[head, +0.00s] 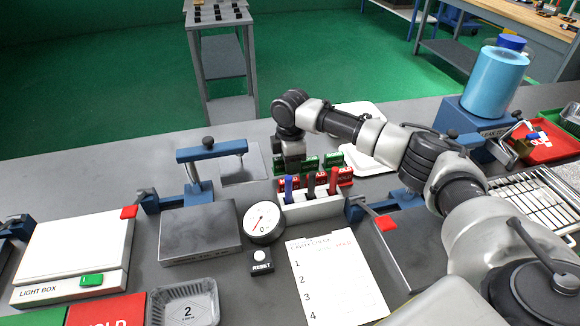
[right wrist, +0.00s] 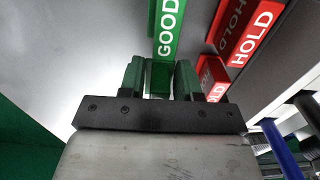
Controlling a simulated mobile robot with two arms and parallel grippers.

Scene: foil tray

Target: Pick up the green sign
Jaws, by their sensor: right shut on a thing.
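Several small green signs stand in a row behind the white pen holder in the head view, one (head: 311,163) just right of my right gripper (head: 290,163). My right gripper points down at the left end of that row. In the right wrist view its two fingers (right wrist: 160,82) are closed on a green sign (right wrist: 160,76), which is mostly hidden between them. A green face reading GOOD (right wrist: 168,28) shows just beyond the fingers; I cannot tell whether it is the same sign. My left gripper is not in view.
Red HOLD signs (head: 345,176) stand in front of the green ones. The white holder (head: 318,207) with upright pens, a dial gauge (head: 263,222) and a paper checklist (head: 335,278) are close in front. A blue cylinder (head: 494,82) stands at the back right.

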